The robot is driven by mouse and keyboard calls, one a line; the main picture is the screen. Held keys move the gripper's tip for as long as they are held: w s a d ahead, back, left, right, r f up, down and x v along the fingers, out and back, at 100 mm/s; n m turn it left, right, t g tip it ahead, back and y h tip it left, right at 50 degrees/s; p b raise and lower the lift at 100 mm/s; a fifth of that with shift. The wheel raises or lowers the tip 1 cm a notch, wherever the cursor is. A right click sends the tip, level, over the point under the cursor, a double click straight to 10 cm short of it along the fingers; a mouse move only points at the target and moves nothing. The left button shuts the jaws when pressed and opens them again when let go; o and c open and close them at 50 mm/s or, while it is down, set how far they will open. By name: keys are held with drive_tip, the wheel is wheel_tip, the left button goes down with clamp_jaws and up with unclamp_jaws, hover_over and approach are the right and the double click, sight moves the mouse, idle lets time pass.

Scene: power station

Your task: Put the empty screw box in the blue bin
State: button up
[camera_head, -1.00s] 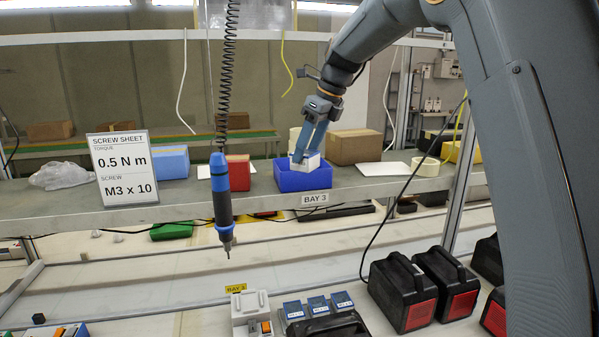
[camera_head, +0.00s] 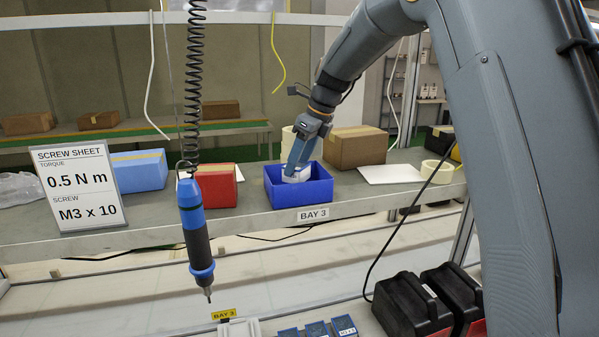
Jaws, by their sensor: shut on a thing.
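The blue bin (camera_head: 300,194) stands on the grey shelf above the BAY 3 label. My gripper (camera_head: 296,170) reaches down into the bin's opening and is shut on a small white box (camera_head: 297,176), which I take to be the screw box. The box is partly hidden by the gripper and the bin's front wall. It sits low inside the bin's walls; whether it touches the bin floor cannot be seen, nor can the inside of the box.
A red box (camera_head: 215,187) stands left of the bin and a brown carton (camera_head: 356,147) behind it to the right. A screwdriver (camera_head: 196,235) hangs on a coiled cord in front of the shelf. A screw sheet sign (camera_head: 78,187) stands at left. Black cases (camera_head: 412,305) sit below.

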sight(303, 166)
drive_tip(key=shift+f+p, duration=0.75)
drive_tip(key=shift+f, duration=1.25)
drive_tip(key=o, duration=1)
drive_tip(key=shift+f, duration=0.1)
drive_tip(key=b+v, duration=0.5)
drive_tip(key=v, duration=0.7)
